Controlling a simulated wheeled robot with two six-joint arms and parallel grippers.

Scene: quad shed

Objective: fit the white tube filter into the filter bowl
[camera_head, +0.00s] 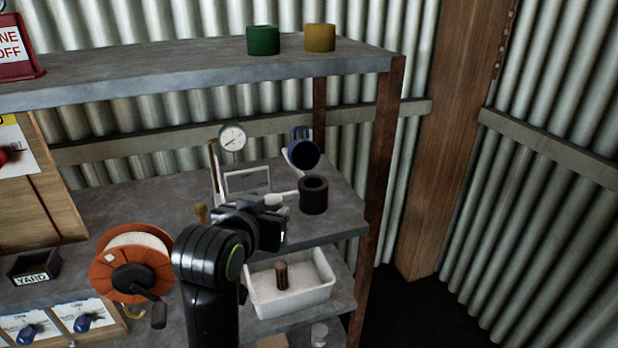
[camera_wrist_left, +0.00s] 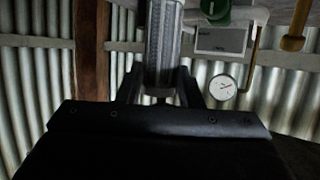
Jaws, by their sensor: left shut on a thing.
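The tube filter (camera_wrist_left: 163,45) shows as a pale grey, ribbed cylinder between my left fingers in the left wrist view. My left gripper (camera_head: 268,216) is shut on it, above the front of the middle shelf; the fingers also show in the left wrist view (camera_wrist_left: 160,92). In the head view the gripper hides most of the filter. Just right of the gripper stands a black, thick-walled round cup (camera_head: 313,197), open at the top, which looks like the filter bowl, though I cannot be sure. Filter and cup look apart. My right gripper is out of view.
A dial gauge (camera_head: 232,138) and a white-framed panel (camera_head: 247,182) stand behind the gripper. A blue mug-like vessel (camera_head: 291,147) is behind the cup. A white tray (camera_head: 258,306) sits on the shelf below. An orange reel (camera_head: 104,279) is at left. The upper shelf (camera_head: 180,75) overhangs.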

